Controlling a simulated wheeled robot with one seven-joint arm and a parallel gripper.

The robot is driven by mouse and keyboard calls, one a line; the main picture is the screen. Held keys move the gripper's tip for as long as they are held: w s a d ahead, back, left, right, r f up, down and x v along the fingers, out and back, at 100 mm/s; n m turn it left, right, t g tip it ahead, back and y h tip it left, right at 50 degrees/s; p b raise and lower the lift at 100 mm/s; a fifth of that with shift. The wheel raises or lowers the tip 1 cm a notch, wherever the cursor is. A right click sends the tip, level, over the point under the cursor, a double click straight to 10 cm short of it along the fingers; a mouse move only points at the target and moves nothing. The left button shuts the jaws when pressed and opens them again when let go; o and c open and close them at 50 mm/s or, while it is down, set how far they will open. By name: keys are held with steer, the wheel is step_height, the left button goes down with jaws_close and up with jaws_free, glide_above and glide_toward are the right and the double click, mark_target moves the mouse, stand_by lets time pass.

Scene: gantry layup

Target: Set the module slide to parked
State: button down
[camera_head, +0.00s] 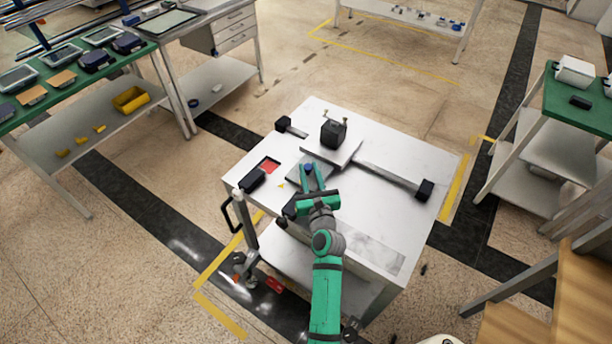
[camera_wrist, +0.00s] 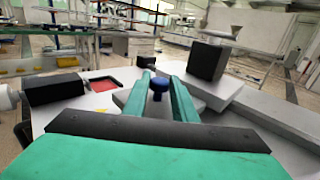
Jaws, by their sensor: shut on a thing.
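The slide's rail (camera_head: 385,176) runs across the white cart top between a black end block (camera_head: 283,124) at the left and another (camera_head: 425,190) at the right. Its carriage plate (camera_head: 345,153) sits nearer the left end and carries a black box-shaped module (camera_head: 333,134), which also shows in the wrist view (camera_wrist: 207,61). A grey plate extends from the carriage toward me and bears a blue knob (camera_head: 308,167). My gripper (camera_wrist: 164,82) is shut on this blue knob (camera_wrist: 159,87), with one finger on each side.
A red square recess (camera_head: 270,166) and a black box (camera_head: 252,180) lie left of the carriage on the cart top (camera_head: 400,225). A small yellow mark (camera_head: 281,185) is nearby. Green-topped benches stand at far left and right. The cart's right side is clear.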

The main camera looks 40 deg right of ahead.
steer(key=shift+w+f, duration=0.1)
steer(key=shift+w, duration=0.25)
steer(key=shift+a, duration=0.1)
steer(key=c, duration=1.5)
jaws_free()
steer(key=shift+o, duration=0.2)
steer(key=v, duration=1)
steer(key=shift+s+a, duration=0.15)
steer(key=shift+a, duration=0.05)
steer(key=shift+s, duration=0.25)
steer(key=shift+c, duration=0.3)
